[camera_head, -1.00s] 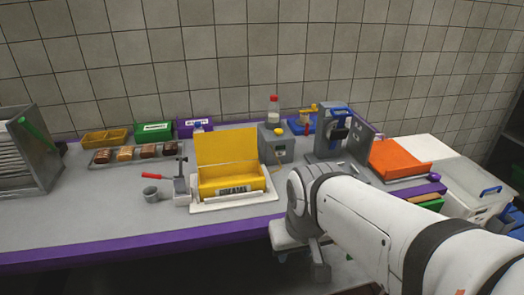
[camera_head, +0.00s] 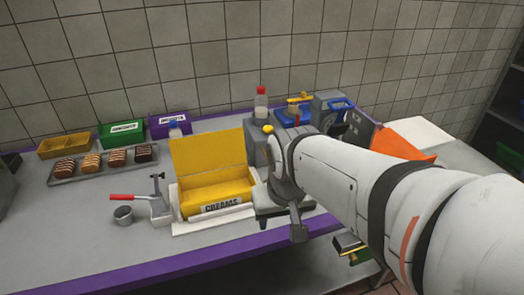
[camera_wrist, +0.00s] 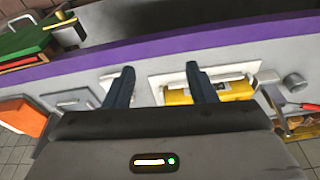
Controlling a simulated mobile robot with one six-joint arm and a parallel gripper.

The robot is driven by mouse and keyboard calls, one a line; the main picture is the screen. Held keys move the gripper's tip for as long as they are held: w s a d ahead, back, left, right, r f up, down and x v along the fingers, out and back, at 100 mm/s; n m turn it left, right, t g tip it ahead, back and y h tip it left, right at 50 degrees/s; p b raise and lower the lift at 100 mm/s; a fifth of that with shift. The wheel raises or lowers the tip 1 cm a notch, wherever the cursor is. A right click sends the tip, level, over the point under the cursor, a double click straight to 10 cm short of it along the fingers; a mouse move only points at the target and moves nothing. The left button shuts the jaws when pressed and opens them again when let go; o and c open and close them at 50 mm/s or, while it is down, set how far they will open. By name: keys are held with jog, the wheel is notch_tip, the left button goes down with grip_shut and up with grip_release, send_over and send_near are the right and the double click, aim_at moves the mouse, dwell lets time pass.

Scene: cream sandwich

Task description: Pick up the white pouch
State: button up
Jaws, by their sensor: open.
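I cannot make out the white pouch for certain in either view. A yellow box (camera_head: 212,195) labelled CREAMS stands with its lid up on a white tray (camera_head: 185,228) near the counter's front edge; its inside is hard to see. In the wrist view the yellow box (camera_wrist: 238,90) is partly behind the right finger, with a pale strip along its side that may be its label. My gripper (camera_wrist: 160,68) is open and empty, its fingers spread above the counter near the box. In the head view my arm hides most of the gripper.
Left of the box are a red-handled tool (camera_head: 128,197), a grey cup (camera_head: 123,215) and a tray of pastries (camera_head: 55,180). Green (camera_head: 122,133) and purple (camera_head: 170,124) boxes stand behind. An orange item (camera_head: 400,142) lies right. The front left counter (camera_head: 70,245) is clear.

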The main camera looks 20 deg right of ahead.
jog(key=o, duration=0.6)
jog(key=w+d+f+m+b, duration=0.1)
jog(key=w+d+m, duration=0.2)
jog(key=w+m, duration=0.1)
jog(key=w+d+f+m+g+b, duration=0.1)
jog(key=w+d+f+m+b, duration=0.1)
jog(key=w+m, duration=0.3)
jog(key=shift+w+d+m+g+b, duration=0.3)
jog(key=shift+w+d, duration=0.4)
jog(key=shift+w, duration=0.45)
jog(key=o, duration=0.4)
jog(key=w+d+f+m, duration=0.1)
jog(key=w+d+m, duration=0.1)
jog(key=w+d+f+m+b, duration=0.1)
jog(key=w+d+m, duration=0.1)
jog(key=w+d+f+m+g+b, duration=0.1)
jog(key=w+d+f+m, duration=0.1)
jog(key=w+m, duration=0.1)
jog(key=shift+d+f, duration=0.1)
jog(key=shift+d, duration=0.1)
jog(key=shift+o, duration=0.2)
jog(key=shift+w+d+f, duration=0.1)
jog(key=shift+f, duration=1.75)
jog(key=shift+d+f, duration=0.1)
jog(key=shift+f, duration=1.75)
